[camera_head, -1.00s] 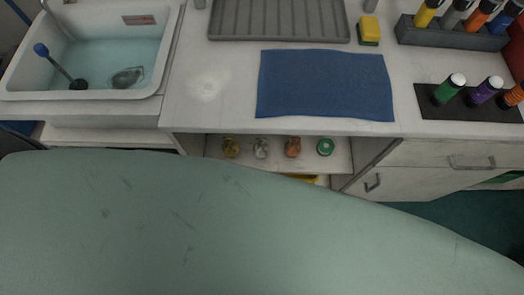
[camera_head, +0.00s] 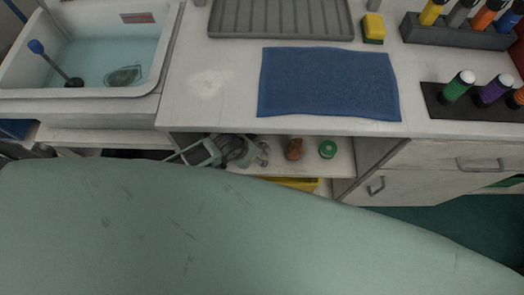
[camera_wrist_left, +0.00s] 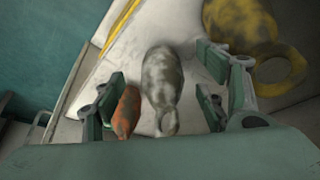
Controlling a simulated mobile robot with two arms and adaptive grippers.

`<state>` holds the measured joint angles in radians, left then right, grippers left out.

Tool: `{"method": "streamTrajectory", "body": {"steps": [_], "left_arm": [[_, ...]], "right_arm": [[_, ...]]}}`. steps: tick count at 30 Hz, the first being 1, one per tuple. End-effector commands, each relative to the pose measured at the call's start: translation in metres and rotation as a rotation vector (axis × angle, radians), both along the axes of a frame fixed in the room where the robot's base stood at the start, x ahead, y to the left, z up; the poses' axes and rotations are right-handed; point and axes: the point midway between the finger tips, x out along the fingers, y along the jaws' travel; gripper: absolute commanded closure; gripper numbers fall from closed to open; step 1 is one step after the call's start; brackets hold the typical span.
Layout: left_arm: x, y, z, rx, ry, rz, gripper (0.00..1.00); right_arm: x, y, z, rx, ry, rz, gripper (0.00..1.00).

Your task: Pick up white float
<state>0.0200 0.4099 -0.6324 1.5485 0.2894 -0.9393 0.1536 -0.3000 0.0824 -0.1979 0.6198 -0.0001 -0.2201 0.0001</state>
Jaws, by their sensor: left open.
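The white float (camera_wrist_left: 162,80) is a mottled grey-white bottle-like piece with a ring at its near end. In the left wrist view it lies between the fingers of my left gripper (camera_wrist_left: 160,92), which is open with visible space on the white float's right side. An orange float (camera_wrist_left: 126,112) is close beside the left finger; it also shows on the shelf in the head view (camera_head: 294,149). A yellow float (camera_wrist_left: 240,25) is beyond the right finger. In the head view my left gripper (camera_head: 250,150) reaches into the shelf and largely hides the white and yellow floats. My right gripper is not in view.
A green round item (camera_head: 328,149) stands right of the orange float on the shelf (camera_head: 343,160). The countertop (camera_head: 210,110) overhangs the shelf, with a blue towel (camera_head: 328,83) on it. A yellow object (camera_head: 300,184) is below the shelf. A drawer cabinet (camera_head: 420,182) is at right.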

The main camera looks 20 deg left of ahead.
Motion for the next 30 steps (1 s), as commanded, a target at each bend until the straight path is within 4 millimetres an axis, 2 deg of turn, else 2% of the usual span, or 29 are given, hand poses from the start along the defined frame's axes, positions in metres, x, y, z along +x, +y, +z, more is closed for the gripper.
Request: {"method": "streamTrajectory", "body": {"steps": [7,12,16,25,30], "left_arm": [[0.018,-0.009,0.0,-0.001,0.0,0.0,0.33],[0.025,-0.013,-0.031,0.0,0.002,0.001,0.33],[0.03,-0.015,-0.044,0.0,0.001,0.0,0.33],[0.032,-0.016,-0.046,0.0,0.001,0.0,0.33],[0.031,-0.016,-0.047,0.0,0.001,0.0,0.48]], "right_arm": [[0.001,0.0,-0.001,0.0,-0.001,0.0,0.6],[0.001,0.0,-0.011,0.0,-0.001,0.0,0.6],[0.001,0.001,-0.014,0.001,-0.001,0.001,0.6],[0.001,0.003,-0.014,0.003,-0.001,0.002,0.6],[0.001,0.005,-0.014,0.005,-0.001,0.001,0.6]]}}
